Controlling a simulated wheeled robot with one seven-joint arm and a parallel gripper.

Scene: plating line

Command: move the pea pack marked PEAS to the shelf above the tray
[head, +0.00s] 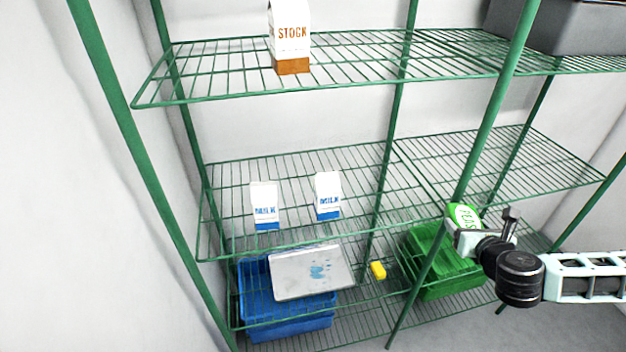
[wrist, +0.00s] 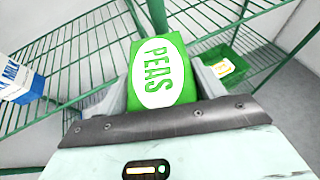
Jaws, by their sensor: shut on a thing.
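The green pea pack (head: 463,214), with a white oval reading PEAS, is held by my gripper (head: 482,228) at the right in the head view. In the wrist view the pack (wrist: 160,75) stands between the two fingers of my gripper (wrist: 162,88). Its lower part is hidden by the gripper. A pale grey tray (head: 285,277) with blue marks lies tilted over a blue crate on the lower shelf. The wire shelf above it (head: 235,180) holds two milk cartons, left (head: 264,205) and right (head: 328,196), the latter standing apart with a gap between.
A green upright post (head: 485,135) stands close beside the pack. The blue crate (head: 290,325), a yellow block (head: 378,270) and a green crate (head: 430,265) are low down. A STOCK carton (head: 290,40) stands on the top shelf. The middle right shelf (head: 530,160) looks empty.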

